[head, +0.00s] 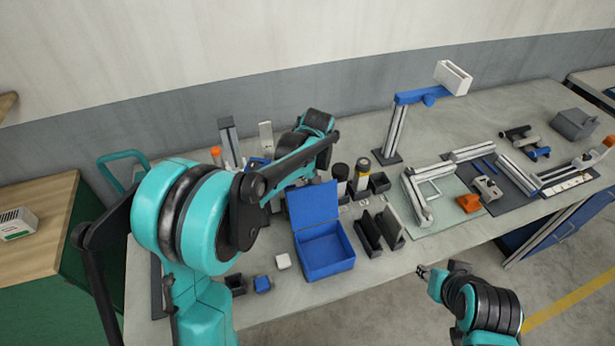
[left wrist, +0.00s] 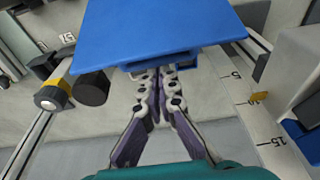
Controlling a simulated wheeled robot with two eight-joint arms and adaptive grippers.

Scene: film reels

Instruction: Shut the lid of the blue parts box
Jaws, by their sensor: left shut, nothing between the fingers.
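The blue parts box (head: 327,254) stands near the front edge of the bench with its inside showing empty. Its lid (head: 313,206) is open and stands up at the box's back edge. In the left wrist view the lid (left wrist: 155,35) fills the top middle as a broad blue panel. My left gripper (left wrist: 160,77) is shut and empty, its tips by the lid's near edge; I cannot tell whether they touch it. In the head view it is largely hidden behind my arm and the lid. My right gripper (head: 422,271) is off the bench's front edge, too small to read.
A black upright holder (head: 370,235) stands close to the box's right. A yellow-banded black cylinder (head: 362,175) stands behind the box. A lamp-like blue-armed stand (head: 395,130) is farther back.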

